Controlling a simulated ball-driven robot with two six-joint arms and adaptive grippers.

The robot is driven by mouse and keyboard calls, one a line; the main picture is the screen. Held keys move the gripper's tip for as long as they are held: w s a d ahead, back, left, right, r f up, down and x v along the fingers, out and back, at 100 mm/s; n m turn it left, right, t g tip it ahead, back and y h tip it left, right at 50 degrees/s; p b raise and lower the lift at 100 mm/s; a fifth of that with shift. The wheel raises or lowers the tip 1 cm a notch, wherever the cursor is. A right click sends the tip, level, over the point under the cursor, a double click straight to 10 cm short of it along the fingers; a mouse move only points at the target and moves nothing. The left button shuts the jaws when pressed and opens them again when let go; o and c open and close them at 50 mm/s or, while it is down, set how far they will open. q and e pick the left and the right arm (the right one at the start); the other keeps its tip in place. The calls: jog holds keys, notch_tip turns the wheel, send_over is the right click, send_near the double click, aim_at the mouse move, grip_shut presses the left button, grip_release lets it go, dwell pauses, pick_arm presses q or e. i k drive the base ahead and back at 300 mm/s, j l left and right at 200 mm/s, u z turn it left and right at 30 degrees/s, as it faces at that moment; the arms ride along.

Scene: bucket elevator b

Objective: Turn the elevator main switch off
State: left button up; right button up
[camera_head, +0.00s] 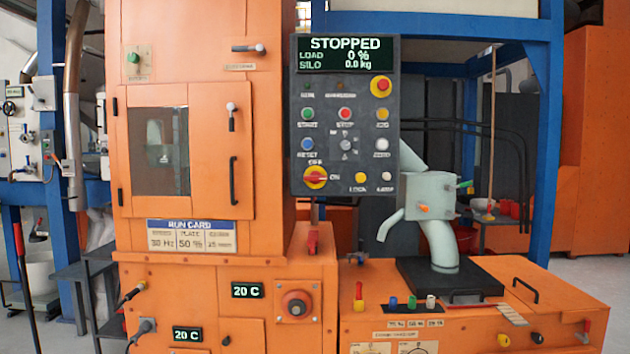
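The main switch (316,177) is a red rotary handle on a yellow disc. It sits at the lower left of the dark grey control panel (375,135). OFF is printed above it and ON to its right. Its red handle lies roughly level, in line with the ON label. The display (346,54) at the top of the panel reads STOPPED, load 0 %, silo 0.0 kg. Neither of my grippers shows in the head view, and nothing covers the switch.
A red emergency button (381,87) and several coloured push buttons share the panel. The orange cabinet (262,130) stands left of it. A grey spouted housing (432,195) stands at lower right above an orange bench (540,290). A blue frame (545,130) rises behind.

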aim_at(314, 177)
jog(key=i+u, duration=0.35)
jog(key=i+l+u, duration=0.35)
jog(key=i, duration=0.2)
jog(key=i+j, duration=0.05)
jog(key=j, duration=0.05)
